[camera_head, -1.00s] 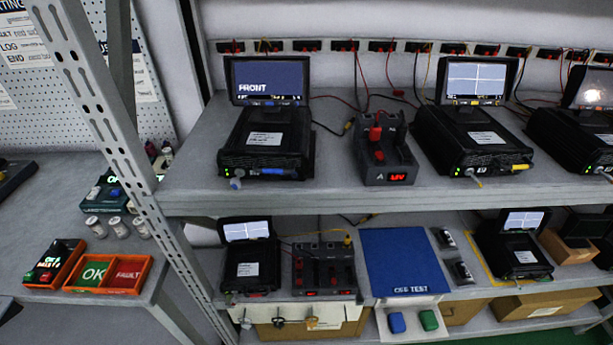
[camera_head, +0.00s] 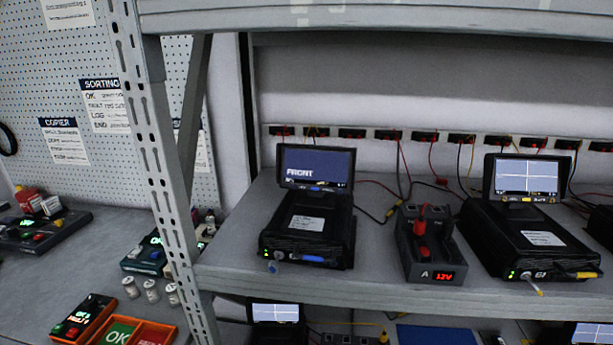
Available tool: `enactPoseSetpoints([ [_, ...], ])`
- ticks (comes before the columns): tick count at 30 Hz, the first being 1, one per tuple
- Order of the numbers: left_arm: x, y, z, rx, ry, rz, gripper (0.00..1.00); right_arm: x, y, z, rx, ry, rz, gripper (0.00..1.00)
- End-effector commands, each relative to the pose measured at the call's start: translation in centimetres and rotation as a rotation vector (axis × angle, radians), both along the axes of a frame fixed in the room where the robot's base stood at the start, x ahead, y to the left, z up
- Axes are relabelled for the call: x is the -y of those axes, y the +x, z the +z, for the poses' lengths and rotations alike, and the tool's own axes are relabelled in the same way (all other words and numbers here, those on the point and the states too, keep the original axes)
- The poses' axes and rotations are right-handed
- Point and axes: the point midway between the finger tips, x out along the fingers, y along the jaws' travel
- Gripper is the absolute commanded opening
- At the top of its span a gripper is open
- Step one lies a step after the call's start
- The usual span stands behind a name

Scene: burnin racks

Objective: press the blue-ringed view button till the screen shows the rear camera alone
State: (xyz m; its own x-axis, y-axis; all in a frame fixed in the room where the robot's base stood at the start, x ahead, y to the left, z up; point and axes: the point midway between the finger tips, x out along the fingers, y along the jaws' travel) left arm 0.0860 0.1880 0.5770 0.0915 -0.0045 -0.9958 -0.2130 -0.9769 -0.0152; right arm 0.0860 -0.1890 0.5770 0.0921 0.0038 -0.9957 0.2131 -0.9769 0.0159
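A small screen (camera_head: 316,167) on the upper shelf reads "FRONT" and shows one undivided dark blue picture. It stands behind a black recorder box (camera_head: 307,229) with a white label and green lights. Small marks, one of them blue, show on the screen's lower edge; I cannot tell whether that is the blue-ringed view button. A blue-tipped plug (camera_head: 273,267) and a blue connector (camera_head: 313,258) are at the box's front. Neither of my grippers is in view.
A power unit (camera_head: 429,245) reading "12V" stands right of the recorder. Further right, another recorder has a four-way split screen (camera_head: 525,177). A grey rack post (camera_head: 160,160) stands left. Orange OK and FAULT trays (camera_head: 174,335) lie on the left bench.

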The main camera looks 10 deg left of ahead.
Motion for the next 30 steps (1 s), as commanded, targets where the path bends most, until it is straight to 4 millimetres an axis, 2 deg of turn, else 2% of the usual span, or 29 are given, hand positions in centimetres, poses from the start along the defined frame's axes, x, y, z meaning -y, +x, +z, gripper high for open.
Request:
enactPoseSetpoints([
  [15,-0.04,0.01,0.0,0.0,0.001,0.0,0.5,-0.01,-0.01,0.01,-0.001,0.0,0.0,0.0],
  [16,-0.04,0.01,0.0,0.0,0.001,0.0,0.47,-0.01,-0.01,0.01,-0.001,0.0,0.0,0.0],
  [17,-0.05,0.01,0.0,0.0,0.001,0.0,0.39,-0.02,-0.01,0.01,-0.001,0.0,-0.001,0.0],
  [21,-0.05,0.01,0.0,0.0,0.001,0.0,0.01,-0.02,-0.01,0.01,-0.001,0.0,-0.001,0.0],
  [30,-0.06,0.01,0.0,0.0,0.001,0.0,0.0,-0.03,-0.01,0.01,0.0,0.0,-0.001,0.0],
])
